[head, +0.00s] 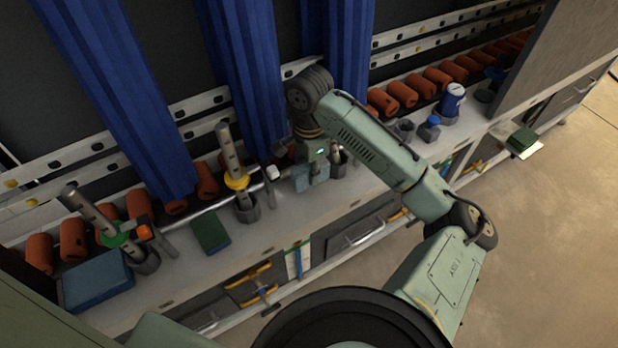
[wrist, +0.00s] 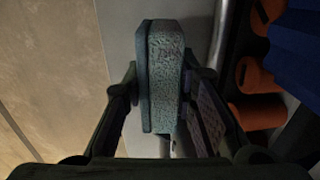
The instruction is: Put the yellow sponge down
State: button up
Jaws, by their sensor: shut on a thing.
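My gripper (head: 313,166) is over the shelf, near its middle, and points down. In the wrist view my gripper (wrist: 166,90) is shut on a sponge (wrist: 165,75), a porous block with a finger on each side. The sponge looks blue-grey to teal here, not yellow. In the head view the sponge (head: 301,182) shows as a pale blue block at the fingertips, just over or on the pale ledge (head: 285,212); I cannot tell whether it touches. The fingers are partly hidden in the head view.
A post with a yellow ring (head: 237,183) stands left of my gripper. A green block (head: 210,234) and a blue block (head: 97,280) lie farther left. Orange rollers (head: 402,95) line the back behind blue strips (head: 245,70). A blue-and-white can (head: 452,98) stands right.

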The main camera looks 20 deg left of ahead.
aim_at(309, 166)
jog(key=shift+f+p, duration=0.65)
jog(key=shift+f, duration=1.25)
jog(key=shift+f, duration=0.1)
jog(key=o, duration=1)
jog(key=shift+f+b, duration=0.25)
jog(key=shift+b, duration=0.4)
notch_tip(309, 166, up, 11)
jog(key=shift+r, duration=0.1)
